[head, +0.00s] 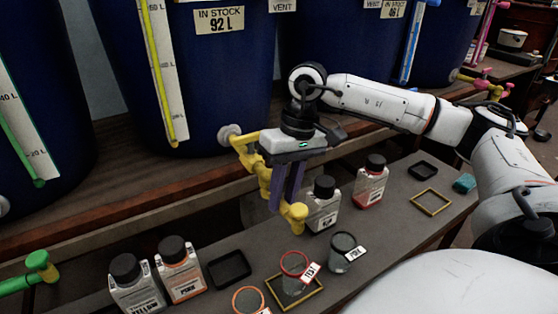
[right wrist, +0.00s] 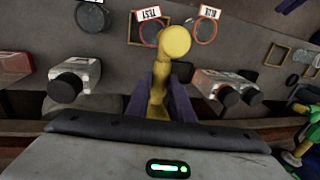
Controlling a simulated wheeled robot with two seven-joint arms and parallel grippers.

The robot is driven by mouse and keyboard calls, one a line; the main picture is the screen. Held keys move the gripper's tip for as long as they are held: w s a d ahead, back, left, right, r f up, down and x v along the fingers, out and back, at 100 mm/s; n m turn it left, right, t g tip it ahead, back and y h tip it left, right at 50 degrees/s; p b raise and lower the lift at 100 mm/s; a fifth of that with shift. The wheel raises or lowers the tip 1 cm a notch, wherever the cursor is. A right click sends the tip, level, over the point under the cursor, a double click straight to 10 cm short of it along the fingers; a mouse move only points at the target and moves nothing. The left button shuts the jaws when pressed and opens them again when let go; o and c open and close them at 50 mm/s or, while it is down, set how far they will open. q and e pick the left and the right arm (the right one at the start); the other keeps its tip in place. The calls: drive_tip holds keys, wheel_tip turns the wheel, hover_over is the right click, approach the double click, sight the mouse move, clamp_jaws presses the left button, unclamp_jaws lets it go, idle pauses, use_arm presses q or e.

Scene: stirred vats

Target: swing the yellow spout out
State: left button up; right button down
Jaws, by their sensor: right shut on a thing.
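The yellow spout (head: 294,214) comes off the blue vat marked 92 L and reaches out over the front bench. My right gripper (head: 285,190) is shut on the spout's arm, with its dark fingers on either side, just behind the round outlet end. In the right wrist view the yellow spout (right wrist: 173,45) runs up from between the fingers (right wrist: 160,100), its round end past the tips. The yellow valve joint (head: 246,148) shows near the vat wall. My left gripper is not in view.
Below the spout, a clear beaker labelled TEST (head: 294,272) stands in a yellow square frame (head: 318,290). Another beaker (head: 345,250) and several black-capped bottles (head: 322,208) stand close by. A green spout (head: 38,262) juts out at the left.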

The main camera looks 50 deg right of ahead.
drive_tip(key=c, duration=1.6)
unclamp_jaws()
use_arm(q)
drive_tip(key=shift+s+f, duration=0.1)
use_arm(e)
drive_tip(key=shift+o, duration=0.2)
drive_tip(key=shift+r, duration=0.1)
use_arm(q)
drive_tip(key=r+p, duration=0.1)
drive_tip(key=p, duration=0.1)
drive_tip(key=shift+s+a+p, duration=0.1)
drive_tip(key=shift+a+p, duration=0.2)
use_arm(e)
wheel_tip(320, 180, up, 10)
drive_tip(key=d, duration=0.2)
drive_tip(key=shift+s, duration=0.3)
